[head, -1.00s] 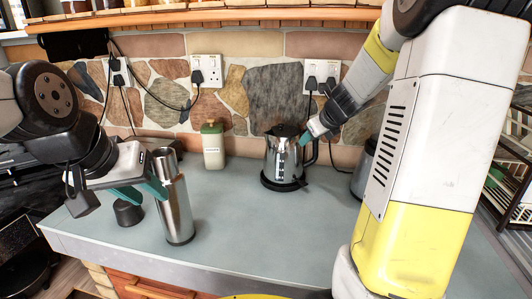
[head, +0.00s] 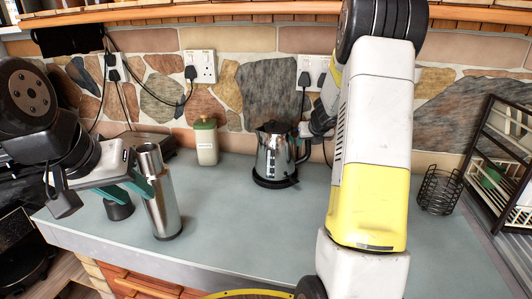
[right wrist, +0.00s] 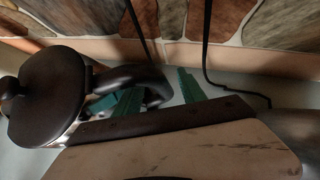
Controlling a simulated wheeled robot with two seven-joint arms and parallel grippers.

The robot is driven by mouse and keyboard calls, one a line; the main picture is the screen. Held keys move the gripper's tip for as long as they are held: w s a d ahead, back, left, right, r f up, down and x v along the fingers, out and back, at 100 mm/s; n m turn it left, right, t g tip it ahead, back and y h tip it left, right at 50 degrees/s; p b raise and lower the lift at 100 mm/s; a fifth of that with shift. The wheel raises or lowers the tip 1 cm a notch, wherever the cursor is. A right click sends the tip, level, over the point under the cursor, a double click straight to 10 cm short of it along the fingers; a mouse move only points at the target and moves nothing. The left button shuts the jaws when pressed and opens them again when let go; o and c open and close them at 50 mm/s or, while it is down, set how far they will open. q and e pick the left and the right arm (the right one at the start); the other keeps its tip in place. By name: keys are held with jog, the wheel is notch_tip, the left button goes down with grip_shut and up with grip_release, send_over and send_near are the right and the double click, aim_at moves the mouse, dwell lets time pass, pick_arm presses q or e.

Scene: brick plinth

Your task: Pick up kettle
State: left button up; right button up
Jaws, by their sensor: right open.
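The kettle (head: 271,157), steel with a black lid and black handle, stands upright on its dark round base in the head view. Its lid (right wrist: 47,95) and handle fill the left of the right wrist view. My right gripper (right wrist: 160,85) is open, its teal fingers spread with the curved handle between them; I cannot tell whether they touch it. In the head view its fingers are mostly hidden beside the handle. My left gripper (head: 138,191) is open, its teal fingers apart and close to the steel flask (head: 163,200).
A dark round object (head: 118,209) sits beside the flask. A wire basket (head: 439,190) and a rack (head: 498,165) are at right. The counter's front middle is clear.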

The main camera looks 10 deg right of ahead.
jog(key=shift+w+f, duration=0.1)
jog(key=shift+f, duration=0.05)
grip_shut()
jog(key=shift+a, duration=0.1)
dwell(1.2)
jog(key=shift+w+r, duration=0.1)
jog(key=shift+r, duration=0.1)
